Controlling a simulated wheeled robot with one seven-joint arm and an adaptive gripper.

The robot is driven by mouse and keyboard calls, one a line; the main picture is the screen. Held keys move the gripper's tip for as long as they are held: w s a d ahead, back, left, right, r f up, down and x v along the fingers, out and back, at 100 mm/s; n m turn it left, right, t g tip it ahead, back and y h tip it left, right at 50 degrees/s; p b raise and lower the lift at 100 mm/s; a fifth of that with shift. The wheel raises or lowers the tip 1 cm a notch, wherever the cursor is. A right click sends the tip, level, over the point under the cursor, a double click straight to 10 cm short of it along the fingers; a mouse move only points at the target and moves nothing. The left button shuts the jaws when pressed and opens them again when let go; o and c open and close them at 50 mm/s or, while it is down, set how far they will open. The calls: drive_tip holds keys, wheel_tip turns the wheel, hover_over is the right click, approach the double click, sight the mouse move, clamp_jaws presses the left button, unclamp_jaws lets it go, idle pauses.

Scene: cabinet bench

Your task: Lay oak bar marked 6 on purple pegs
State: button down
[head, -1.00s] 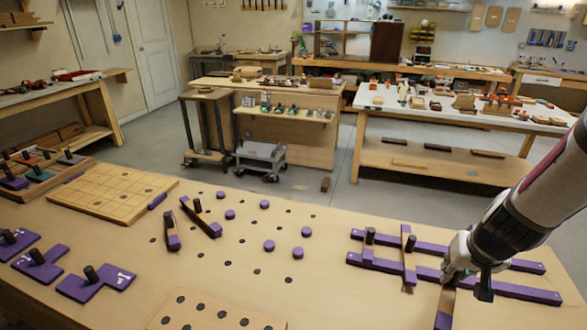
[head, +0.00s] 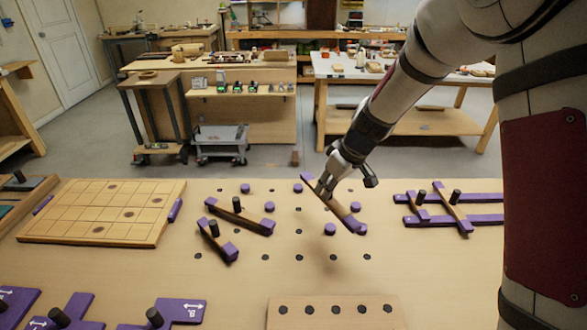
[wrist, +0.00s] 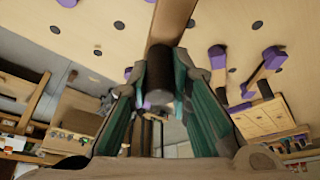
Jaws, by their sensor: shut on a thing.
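My gripper (head: 342,172) is shut on the dark knob (wrist: 160,88) of a brown bar with purple ends (head: 330,204). The bar's brown body (wrist: 172,22) also shows in the wrist view. It hangs slantwise above the hole field, among the purple pegs; a shadow lies on the bench in front of it. Purple pegs show at the left (head: 270,207), at the back left (head: 245,188) and just below the bar (head: 330,229). The bar hides part of the area under it. I cannot read a number on it.
Two similar knobbed bars (head: 240,217) (head: 217,241) lie left of the held bar. Purple rails with bars across them (head: 484,220) lie at the right. A gridded board (head: 90,228) is at the left. A holed board (head: 335,318) is at the front.

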drive_tip(key=w+a+n+g+y, duration=0.1)
drive_tip(key=w+a+n+g, duration=0.1)
drive_tip(key=w+a+n, duration=0.2)
drive_tip(key=shift+w+a+f+n+g, duration=0.2)
drive_tip(key=shift+a+n+g, duration=0.1)
drive_tip(key=shift+a+n, duration=1.25)
drive_tip(key=shift+a+f, duration=0.1)
drive_tip(key=shift+a, duration=0.05)
drive_tip(key=shift+f+b, duration=2)
drive_tip(key=shift+f, duration=1.55)
drive_tip(key=shift+f+b, duration=0.55)
drive_tip(key=shift+b, duration=0.25)
drive_tip(key=shift+f, duration=0.3)
drive_tip(key=shift+f+b, duration=0.2)
drive_tip(key=shift+b, duration=0.3)
